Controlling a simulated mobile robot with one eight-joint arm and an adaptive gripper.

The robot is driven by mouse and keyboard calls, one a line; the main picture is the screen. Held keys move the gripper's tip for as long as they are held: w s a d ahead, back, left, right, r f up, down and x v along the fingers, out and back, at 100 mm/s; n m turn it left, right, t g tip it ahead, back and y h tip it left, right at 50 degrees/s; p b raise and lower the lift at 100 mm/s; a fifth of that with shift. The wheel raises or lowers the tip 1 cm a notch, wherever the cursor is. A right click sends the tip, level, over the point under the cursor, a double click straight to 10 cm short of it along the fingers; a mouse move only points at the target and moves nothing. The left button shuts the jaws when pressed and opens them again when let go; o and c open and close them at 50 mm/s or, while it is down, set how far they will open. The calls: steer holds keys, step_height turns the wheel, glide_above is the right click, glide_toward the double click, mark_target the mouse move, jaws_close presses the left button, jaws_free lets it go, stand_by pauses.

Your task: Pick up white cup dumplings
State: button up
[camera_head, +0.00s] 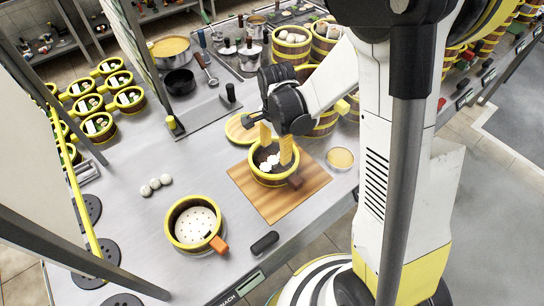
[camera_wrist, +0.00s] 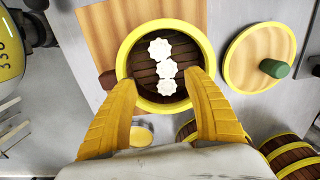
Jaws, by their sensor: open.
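Three white cup dumplings (camera_wrist: 166,70) lie in a short row on the slatted floor of a round wooden steamer with a yellow rim (camera_wrist: 126,50). In the head view the dumplings (camera_head: 268,161) show partly behind my fingers, and the steamer (camera_head: 272,182) stands on a wooden board (camera_head: 248,197). My gripper (camera_head: 277,150) has yellow ribbed fingers pointing down into the steamer's opening. In the wrist view the gripper (camera_wrist: 165,95) is open, its fingers wide apart on either side of the nearest dumpling. I see nothing between the fingers being held.
A round lid (camera_wrist: 248,52) with a green knob lies beside the steamer. An empty steamer with a perforated floor (camera_head: 196,226) and three white balls (camera_head: 155,186) stand left on the counter (camera_head: 130,215). Stacked steamers (camera_head: 292,42) stand behind. A small bowl (camera_head: 341,158) sits right.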

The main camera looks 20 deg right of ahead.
mark_target(274, 160)
steer(key=f, duration=0.2)
steer(key=f+b, duration=0.1)
steer(key=f, duration=0.2)
steer(key=w+f+b, duration=0.1)
steer(key=f, duration=0.1)
steer(key=shift+a+f, duration=0.1)
steer(key=shift+f, duration=0.05)
steer(key=shift+s, duration=0.1)
jaws_close()
